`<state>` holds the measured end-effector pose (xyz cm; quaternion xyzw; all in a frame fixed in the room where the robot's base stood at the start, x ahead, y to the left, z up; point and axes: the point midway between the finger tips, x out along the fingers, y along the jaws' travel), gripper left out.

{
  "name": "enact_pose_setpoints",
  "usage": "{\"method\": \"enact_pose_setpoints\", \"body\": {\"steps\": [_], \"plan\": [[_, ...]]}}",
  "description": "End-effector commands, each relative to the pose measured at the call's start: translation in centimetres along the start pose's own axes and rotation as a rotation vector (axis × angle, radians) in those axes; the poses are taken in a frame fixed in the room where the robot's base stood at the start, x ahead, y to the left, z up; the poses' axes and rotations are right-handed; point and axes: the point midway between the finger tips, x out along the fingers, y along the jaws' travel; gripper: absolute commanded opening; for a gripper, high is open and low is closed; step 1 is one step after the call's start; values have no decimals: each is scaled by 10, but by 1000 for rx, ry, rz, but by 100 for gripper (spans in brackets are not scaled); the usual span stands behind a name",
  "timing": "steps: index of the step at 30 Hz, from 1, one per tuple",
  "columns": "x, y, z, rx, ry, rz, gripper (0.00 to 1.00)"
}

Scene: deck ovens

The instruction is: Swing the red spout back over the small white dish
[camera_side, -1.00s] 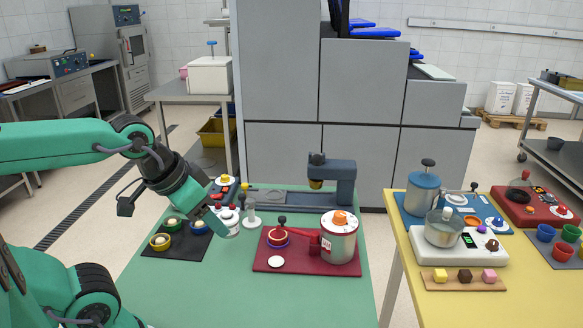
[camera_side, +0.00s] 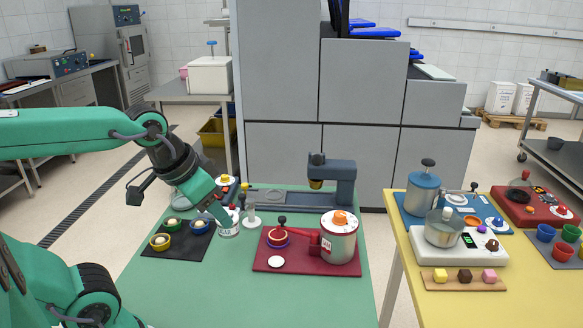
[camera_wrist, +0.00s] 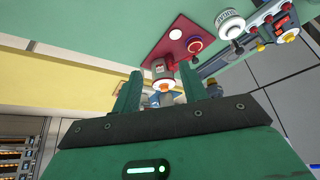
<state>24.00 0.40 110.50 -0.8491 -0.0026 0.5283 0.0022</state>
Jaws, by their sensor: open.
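The red spout (camera_side: 304,234) reaches left from the silver pot (camera_side: 339,244) with an orange knob, over a red base board (camera_side: 312,262). Its outer end, with a dark knob, is at a purple-and-red round dish (camera_side: 277,238). The small white dish (camera_side: 276,262) lies on the board in front of that, with nothing over it; it also shows in the wrist view (camera_wrist: 175,34). My gripper (camera_side: 224,219) is open and empty, left of the board and apart from the spout. In the wrist view the pot (camera_wrist: 161,68) shows between my fingers; the spout is hard to make out.
A white jar (camera_side: 229,227) is right by my fingertips; contact cannot be told. The green table's front is clear.

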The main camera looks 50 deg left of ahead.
Motion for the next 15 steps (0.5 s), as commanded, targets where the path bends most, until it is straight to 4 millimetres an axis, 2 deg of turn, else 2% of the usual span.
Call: {"method": "enact_pose_setpoints", "body": {"steps": [8,15], "plan": [[11,-11,-42,1,-86,-12,43],[32,-24,-78,3,-163,-18,43]]}}
